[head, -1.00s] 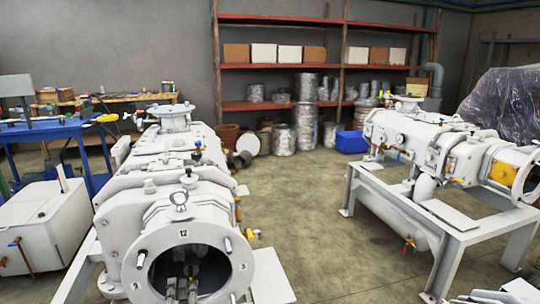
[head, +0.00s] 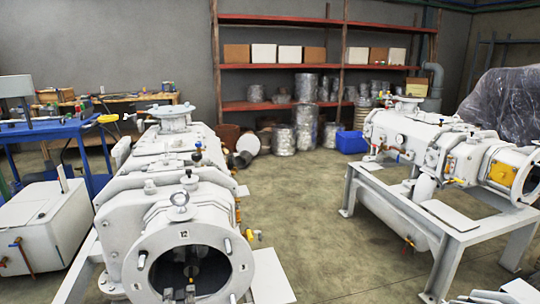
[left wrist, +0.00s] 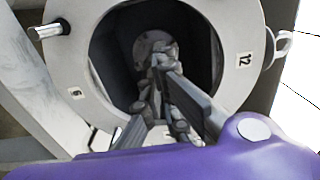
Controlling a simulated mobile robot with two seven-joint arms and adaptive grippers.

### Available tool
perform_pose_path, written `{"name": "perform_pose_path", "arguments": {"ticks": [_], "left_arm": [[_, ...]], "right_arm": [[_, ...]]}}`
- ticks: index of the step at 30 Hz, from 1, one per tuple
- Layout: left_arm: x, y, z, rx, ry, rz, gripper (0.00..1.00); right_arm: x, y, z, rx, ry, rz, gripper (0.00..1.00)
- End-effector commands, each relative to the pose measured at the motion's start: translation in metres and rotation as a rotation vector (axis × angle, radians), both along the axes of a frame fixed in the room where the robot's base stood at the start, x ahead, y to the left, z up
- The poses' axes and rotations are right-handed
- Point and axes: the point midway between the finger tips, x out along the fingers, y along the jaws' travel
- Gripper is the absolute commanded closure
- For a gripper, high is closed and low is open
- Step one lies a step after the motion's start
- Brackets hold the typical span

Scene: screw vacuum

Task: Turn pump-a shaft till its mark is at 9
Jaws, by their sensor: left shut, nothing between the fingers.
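The near white pump (head: 160,185) stands at the left with its round end flange (head: 222,236) towards me. A 12 label shows at the flange top. Inside its dark bore, the shaft end (head: 191,271) is partly visible, with a small yellowish spot that may be its mark; its clock position cannot be told. My left gripper (head: 188,294) is low at the bore opening. In the left wrist view its fingers (left wrist: 162,68) are shut and empty, pointing into the bore in front of the round shaft face (left wrist: 155,42), partly covering it. My right gripper is not visible.
Studs stick out of the flange (left wrist: 50,30). A second white pump (head: 440,145) stands on a frame at the right. A white tank (head: 42,230) and blue cart (head: 75,140) stand at the left. The floor between the pumps is clear.

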Motion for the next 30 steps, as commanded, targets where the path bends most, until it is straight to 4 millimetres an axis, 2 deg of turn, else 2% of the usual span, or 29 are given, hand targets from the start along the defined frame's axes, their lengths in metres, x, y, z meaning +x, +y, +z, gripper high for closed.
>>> {"name": "perform_pose_path", "arguments": {"ticks": [6, 17, 25, 30], "left_arm": [[-0.021, -0.006, -0.001, 0.0, 0.001, 0.0, 1.0], [-0.023, -0.007, -0.001, 0.001, -0.001, -0.001, 1.0], [-0.032, -0.005, -0.031, 0.006, 0.003, -0.002, 1.0], [-0.028, -0.004, -0.032, 0.002, 0.0, -0.002, 1.0]], "right_arm": [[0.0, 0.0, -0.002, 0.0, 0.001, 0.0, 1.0], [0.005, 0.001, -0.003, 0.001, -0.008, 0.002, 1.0], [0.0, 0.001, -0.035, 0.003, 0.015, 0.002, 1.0], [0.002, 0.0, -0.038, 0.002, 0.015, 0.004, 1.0]]}}
